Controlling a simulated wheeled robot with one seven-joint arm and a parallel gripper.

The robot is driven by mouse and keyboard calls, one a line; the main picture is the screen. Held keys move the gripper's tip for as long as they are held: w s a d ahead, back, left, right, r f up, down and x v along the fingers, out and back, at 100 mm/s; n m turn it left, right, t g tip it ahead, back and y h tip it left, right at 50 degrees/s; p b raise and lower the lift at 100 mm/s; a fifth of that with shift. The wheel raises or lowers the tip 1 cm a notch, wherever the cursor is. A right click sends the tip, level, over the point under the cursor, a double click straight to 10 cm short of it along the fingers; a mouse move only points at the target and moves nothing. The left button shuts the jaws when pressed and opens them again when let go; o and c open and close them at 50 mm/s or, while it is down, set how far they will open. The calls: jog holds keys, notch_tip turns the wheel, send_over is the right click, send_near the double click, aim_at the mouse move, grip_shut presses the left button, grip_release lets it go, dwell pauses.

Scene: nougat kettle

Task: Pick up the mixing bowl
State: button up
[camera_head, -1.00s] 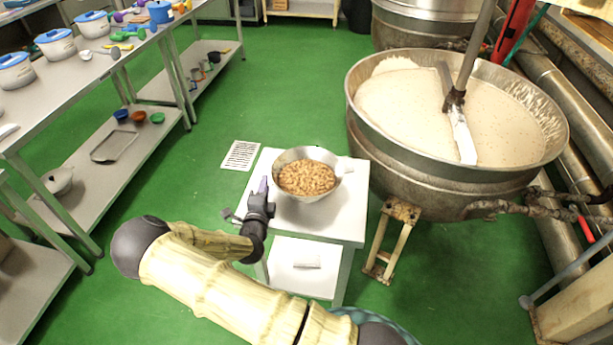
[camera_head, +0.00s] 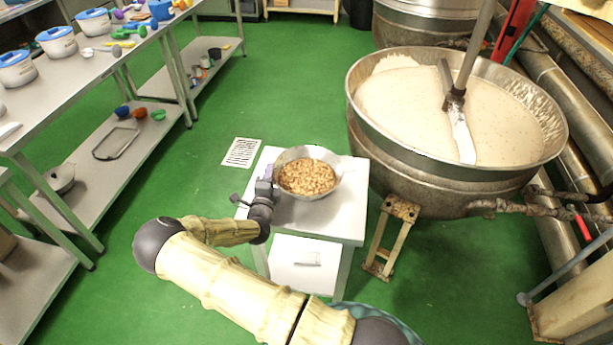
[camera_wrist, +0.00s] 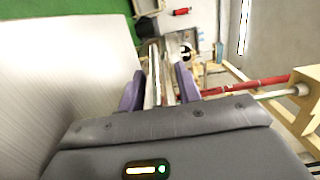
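The mixing bowl (camera_head: 332,192) is a metal bowl filled with light brown nuts. It stands upright on a small white table (camera_head: 345,222). My gripper (camera_head: 268,175) is at the bowl's left side, close to the rim, in the head view. In the wrist view my gripper (camera_wrist: 160,90) shows two purple fingers with a gap between them. Thin pale strips show in that gap; I cannot tell whether they are the bowl's rim. A large brushed grey surface fills the left of the wrist view, probably the bowl or the tabletop. Contact with the bowl is unclear.
A large kettle (camera_head: 400,165) of white mass with a stirrer stands right of the table. A rusty stand (camera_head: 391,240) is beside the table. Steel shelving (camera_head: 95,70) with tubs and utensils lines the left.

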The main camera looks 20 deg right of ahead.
dwell(0.4)
grip_shut()
jog(key=shift+d+r, duration=0.1)
jog(key=shift+r, duration=0.05)
jog(key=shift+r+b, duration=0.65)
jog(key=shift+r, duration=4.3)
